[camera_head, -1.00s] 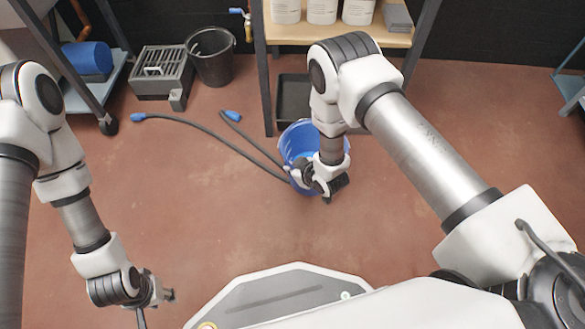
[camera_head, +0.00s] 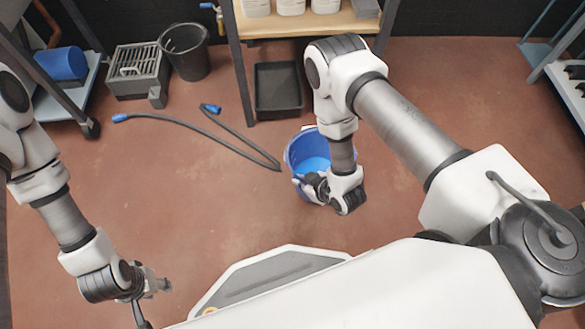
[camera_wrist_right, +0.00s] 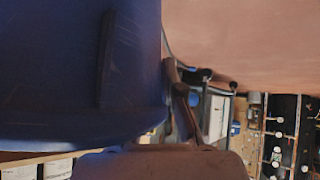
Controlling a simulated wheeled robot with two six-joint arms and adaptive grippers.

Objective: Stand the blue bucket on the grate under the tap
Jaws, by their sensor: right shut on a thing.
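The blue bucket (camera_head: 303,150) is below the middle of the head view, open side up, with its paler blue inside showing. My right gripper (camera_head: 314,186) is shut on its near side; I cannot tell whether the bucket is clear of the floor. The bucket's blue wall (camera_wrist_right: 70,70) fills the left of the right wrist view. The tap (camera_head: 213,12), with a blue lever, is on the back wall at the top. A grey box with a slatted top (camera_head: 138,70) is left of it. I cannot make out a grate directly below the tap. My left gripper (camera_head: 160,286) is low at the left, away from the bucket.
A black bucket (camera_head: 187,55) stands below the tap, beside the slatted box. A hose with blue ends (camera_head: 195,135) lies on the floor left of the blue bucket. A black tray (camera_head: 278,90) is under the shelf (camera_head: 285,26). A cart with a blue drum (camera_head: 62,63) stands left.

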